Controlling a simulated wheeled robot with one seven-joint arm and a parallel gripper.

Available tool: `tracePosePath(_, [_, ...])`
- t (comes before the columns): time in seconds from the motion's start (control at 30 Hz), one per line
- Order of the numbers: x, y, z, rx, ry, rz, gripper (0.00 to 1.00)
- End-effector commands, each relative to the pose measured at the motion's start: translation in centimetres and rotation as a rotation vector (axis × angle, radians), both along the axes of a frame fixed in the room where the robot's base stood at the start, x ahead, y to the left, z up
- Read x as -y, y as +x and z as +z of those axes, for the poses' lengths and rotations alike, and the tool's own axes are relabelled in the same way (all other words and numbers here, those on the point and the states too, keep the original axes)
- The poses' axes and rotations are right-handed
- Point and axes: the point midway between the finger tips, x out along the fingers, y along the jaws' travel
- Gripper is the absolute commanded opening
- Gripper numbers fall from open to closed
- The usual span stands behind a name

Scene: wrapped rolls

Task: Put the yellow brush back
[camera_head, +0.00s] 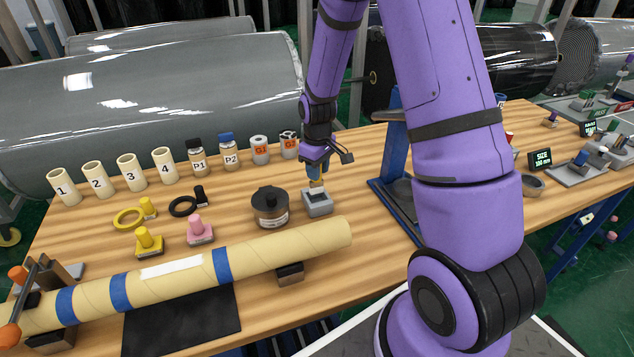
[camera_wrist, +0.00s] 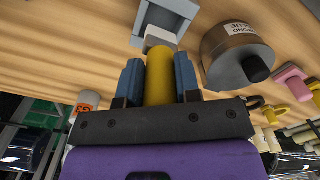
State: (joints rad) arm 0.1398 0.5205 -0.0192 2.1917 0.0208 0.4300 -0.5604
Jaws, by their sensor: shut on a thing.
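My gripper (camera_head: 317,172) is shut on the yellow brush, its blue fingers on both sides of the yellow handle (camera_wrist: 160,75) in the wrist view. The brush's pale lower end (camera_wrist: 159,39) points at the small grey holder (camera_wrist: 180,8). In the head view that end (camera_head: 316,186) is at the back edge of the grey holder (camera_head: 318,204), with the holder's dark opening partly visible. I cannot tell whether the brush touches the holder or is inside it.
A dark lidded pot (camera_head: 270,207) stands just left of the holder. A long cardboard tube (camera_head: 180,272) lies in front. A yellow stamp (camera_head: 149,242), a pink stamp (camera_head: 200,229) and numbered cups (camera_head: 131,173) stand left. A blue stand (camera_head: 392,150) rises at right.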

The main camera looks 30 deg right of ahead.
Motion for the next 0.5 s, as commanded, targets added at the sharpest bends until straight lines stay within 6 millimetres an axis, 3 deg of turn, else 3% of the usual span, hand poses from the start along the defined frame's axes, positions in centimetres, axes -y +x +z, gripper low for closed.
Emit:
tracePosePath(0.37, [0.0, -0.1, -3.7, -0.003, 0.0, 0.001, 0.07])
tracePosePath(0.5, [0.0, 0.0, -4.1, 0.001, -0.001, 0.001, 0.07])
